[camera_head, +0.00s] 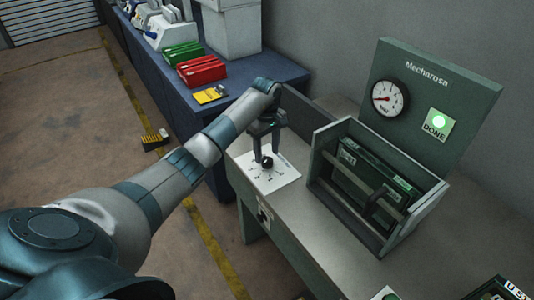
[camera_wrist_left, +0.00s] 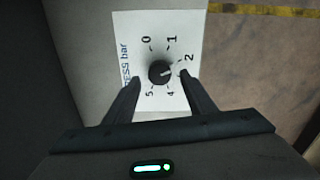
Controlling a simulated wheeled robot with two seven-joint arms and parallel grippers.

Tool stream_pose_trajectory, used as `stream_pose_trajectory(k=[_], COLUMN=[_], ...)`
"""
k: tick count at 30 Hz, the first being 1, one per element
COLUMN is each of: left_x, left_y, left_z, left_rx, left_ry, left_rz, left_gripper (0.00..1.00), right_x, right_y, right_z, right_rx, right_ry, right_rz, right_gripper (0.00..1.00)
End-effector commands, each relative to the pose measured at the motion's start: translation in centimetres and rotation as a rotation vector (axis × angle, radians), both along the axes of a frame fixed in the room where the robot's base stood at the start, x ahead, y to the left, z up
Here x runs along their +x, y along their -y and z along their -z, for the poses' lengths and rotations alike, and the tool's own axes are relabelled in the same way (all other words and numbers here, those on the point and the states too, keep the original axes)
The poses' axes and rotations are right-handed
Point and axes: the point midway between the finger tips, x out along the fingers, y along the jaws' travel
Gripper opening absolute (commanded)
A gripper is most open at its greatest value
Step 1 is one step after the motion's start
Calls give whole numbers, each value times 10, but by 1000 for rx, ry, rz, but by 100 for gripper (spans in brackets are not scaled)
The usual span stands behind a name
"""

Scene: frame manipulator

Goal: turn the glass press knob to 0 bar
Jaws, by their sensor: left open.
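The black press knob (camera_head: 267,162) sits on a white dial sheet (camera_head: 280,177) on the bench top. In the left wrist view the knob (camera_wrist_left: 160,72) is ringed by numbers, with 0, 1, 2, 4 and 5 readable; a pale mark on it seems to point to the right, toward the 2 side. My left gripper (camera_head: 267,150) is open and points down over the knob. In the wrist view its fingertips (camera_wrist_left: 161,80) stand on either side of the knob; contact cannot be told. My right gripper is not in view.
A green press frame (camera_head: 327,150) stands right of the knob. Behind it, a Mecharosa panel carries a round gauge (camera_head: 390,98) and a lit green DONE lamp (camera_head: 439,121). A blue bench (camera_head: 275,72) holds red (camera_head: 202,70) and green bins (camera_head: 183,54).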

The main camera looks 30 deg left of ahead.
Motion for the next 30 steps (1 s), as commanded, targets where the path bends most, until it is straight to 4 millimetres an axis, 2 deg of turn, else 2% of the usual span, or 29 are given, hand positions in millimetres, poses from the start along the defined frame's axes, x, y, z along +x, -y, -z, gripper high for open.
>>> stream_pose_trajectory(k=[7, 19, 24, 30], left_x=[0, 1, 0, 0], left_y=[1, 0, 0, 0], left_z=[25, 30, 29, 30], left_rx=[-2, -1, 0, 1], left_ry=[-1, 2, 1, 1], left_rz=[-1, 0, 0, -2], left_gripper=[50, 50, 10, 9], right_x=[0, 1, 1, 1], right_y=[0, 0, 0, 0], right_z=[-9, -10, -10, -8], right_rx=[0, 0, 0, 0], right_ry=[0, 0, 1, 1], right_rz=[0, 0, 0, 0], right_gripper=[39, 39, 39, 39])
